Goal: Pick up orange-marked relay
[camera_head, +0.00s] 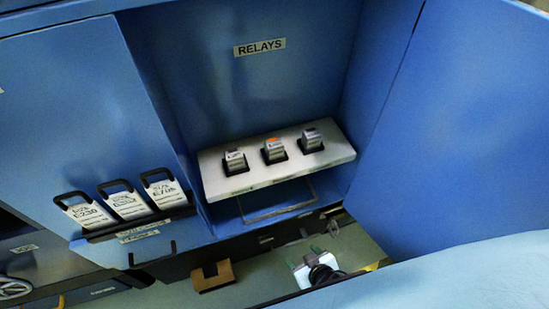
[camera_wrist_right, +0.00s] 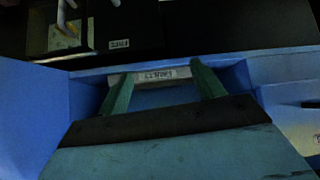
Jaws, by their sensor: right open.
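The orange-marked relay (camera_head: 274,152) is the middle one of three grey relays on a pale tray (camera_head: 222,185) inside the blue cabinet. An orange mark shows on its top. The other relays stand at its left (camera_head: 235,161) and right (camera_head: 311,140), with gaps between. My left gripper is not in view.
An open blue door (camera_head: 460,140) stands right of the tray. A wire handle (camera_head: 277,212) hangs at the tray's front. White labelled items with black handles (camera_head: 125,203) stand in a rack at left. A brown block (camera_head: 213,276) is lower down. Space above the relays is clear.

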